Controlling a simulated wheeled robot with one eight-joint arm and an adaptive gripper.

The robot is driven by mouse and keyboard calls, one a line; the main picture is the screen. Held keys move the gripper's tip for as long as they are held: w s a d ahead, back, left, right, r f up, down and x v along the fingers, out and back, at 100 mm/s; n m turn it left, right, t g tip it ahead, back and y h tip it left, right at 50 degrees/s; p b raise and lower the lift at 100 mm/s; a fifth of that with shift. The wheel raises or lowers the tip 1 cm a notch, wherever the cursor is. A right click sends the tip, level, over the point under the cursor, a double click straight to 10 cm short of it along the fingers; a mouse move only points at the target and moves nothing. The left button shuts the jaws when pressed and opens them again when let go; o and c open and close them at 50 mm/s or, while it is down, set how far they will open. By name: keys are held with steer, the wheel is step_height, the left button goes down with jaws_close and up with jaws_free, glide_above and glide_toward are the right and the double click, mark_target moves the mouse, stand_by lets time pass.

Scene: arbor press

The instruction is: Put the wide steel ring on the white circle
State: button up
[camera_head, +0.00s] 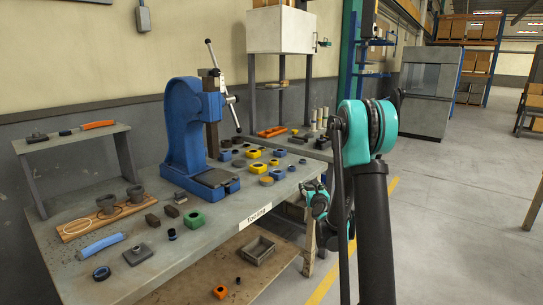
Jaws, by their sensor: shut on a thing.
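A wooden board (98,229) lies at the left of the workbench. Pale round outlines show on its bare left part, the clearest being a whitish circle (76,228); nothing stands on that one. Two dark grey cup-like or ring-like pieces, one (107,204) and another (135,195), stand farther right on the board. I cannot pick out the wide steel ring with certainty. My teal and black arm rises at the right, and its lower teal joint is beside the bench's right edge. My gripper's fingers, and anything in them, are hidden or cannot be made out.
A blue arbor press (185,130) stands on the workbench (205,225). Several yellow, blue and green blocks lie right of it and in front. A blue cylinder (100,246), a square plate (138,254) and a dark ring (101,272) lie near the left front. A small shelf (70,140) stands behind the board.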

steer(key=shift+w+d+r+m+h, duration=0.15)
steer(key=shift+d+r+h, duration=0.15)
steer(key=shift+d, duration=0.2)
steer(key=shift+d+r+m+h, duration=0.15)
steer(key=shift+d+r+h, duration=0.1)
steer(key=shift+d, duration=0.2)
